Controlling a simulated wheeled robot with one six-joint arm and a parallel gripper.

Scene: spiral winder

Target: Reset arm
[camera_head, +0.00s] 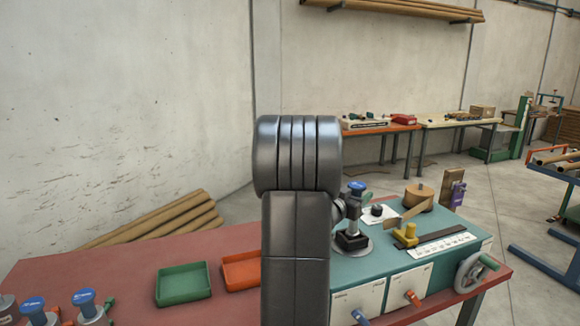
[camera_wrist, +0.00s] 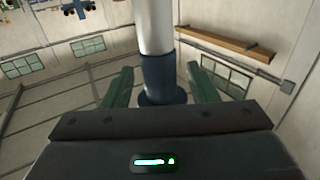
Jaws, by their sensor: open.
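My arm (camera_head: 297,240) stands upright in the middle of the head view, in front of the workbench, with a thick dark rounded joint at its top. My gripper (camera_wrist: 160,66) does not show clearly in the head view. In the wrist view its two green fingers are spread apart. A white and blue cylinder shows between the fingers in that picture; I cannot tell its distance. Walls, windows and roof beams lie beyond. I see nothing gripped.
The red workbench (camera_head: 130,288) holds a green tray (camera_head: 183,284), an orange tray (camera_head: 241,270) and, at right, a teal-topped unit (camera_head: 385,262) with blue-knobbed fittings and a handwheel (camera_head: 470,272). My arm hides part of the bench. Cardboard tubes (camera_head: 165,220) lie behind it.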

